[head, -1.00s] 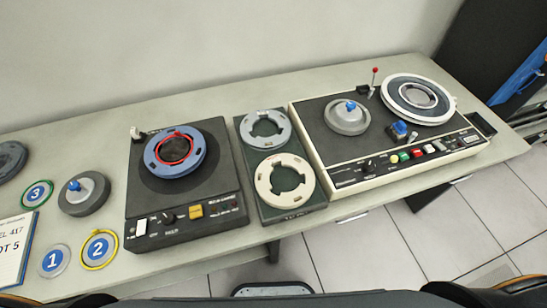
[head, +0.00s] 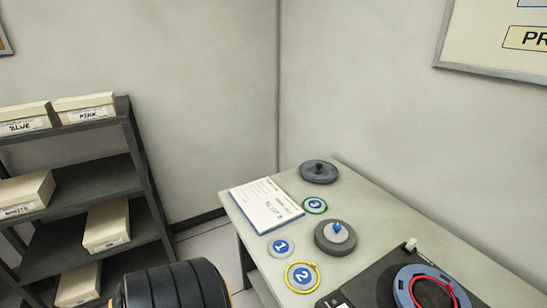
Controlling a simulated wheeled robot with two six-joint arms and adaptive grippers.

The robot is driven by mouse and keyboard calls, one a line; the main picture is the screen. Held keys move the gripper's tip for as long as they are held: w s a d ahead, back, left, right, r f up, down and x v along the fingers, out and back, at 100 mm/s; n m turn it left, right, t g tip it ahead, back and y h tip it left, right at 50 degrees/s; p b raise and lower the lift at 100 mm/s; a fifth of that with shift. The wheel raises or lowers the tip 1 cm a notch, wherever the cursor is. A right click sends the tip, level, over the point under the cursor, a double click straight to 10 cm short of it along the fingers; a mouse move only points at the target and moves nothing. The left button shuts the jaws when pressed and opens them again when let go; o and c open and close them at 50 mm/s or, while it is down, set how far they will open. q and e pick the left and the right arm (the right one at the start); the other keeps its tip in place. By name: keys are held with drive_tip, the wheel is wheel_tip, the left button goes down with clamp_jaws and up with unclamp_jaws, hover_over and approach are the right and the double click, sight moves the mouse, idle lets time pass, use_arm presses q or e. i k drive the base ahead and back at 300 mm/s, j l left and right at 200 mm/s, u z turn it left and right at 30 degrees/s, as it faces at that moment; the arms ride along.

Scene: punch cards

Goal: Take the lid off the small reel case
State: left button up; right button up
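Two round pieces stand on the table in the head view, and either could be the small reel case; I cannot tell which. One is a dark grey disc with a dark knob (head: 319,173) at the table's far end. The other is a grey round piece with a lighter top and a blue knob (head: 336,237), nearer to me. Both sit flat, with nothing touching their knobs. Neither of my grippers is in view. A black ribbed part at the bottom seems to be mine.
A printed card (head: 266,205) lies at the table's left edge. Numbered discs one (head: 281,247), two (head: 301,277) and three (head: 315,205) lie around the blue-knobbed piece. A dark machine with a blue ring (head: 403,290) stands lower right. A shelf (head: 85,176) with boxes is at left.

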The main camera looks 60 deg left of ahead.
sight(316, 171)
drive_tip(key=u, duration=1.45)
drive_tip(key=j+z, duration=0.1)
drive_tip(key=z, duration=0.4)
drive_tip(key=j+z, duration=0.15)
drive_tip(key=z, duration=0.35)
drive_tip(key=j+z, duration=0.25)
drive_tip(key=j, duration=0.25)
drive_tip(key=j+z, duration=0.25)
drive_tip(key=j, duration=0.25)
drive_tip(key=j+z, duration=0.25)
drive_tip(key=j, duration=0.25)
drive_tip(key=k+j+z, duration=0.25)
drive_tip(key=j, duration=0.25)
drive_tip(key=i, duration=0.05)
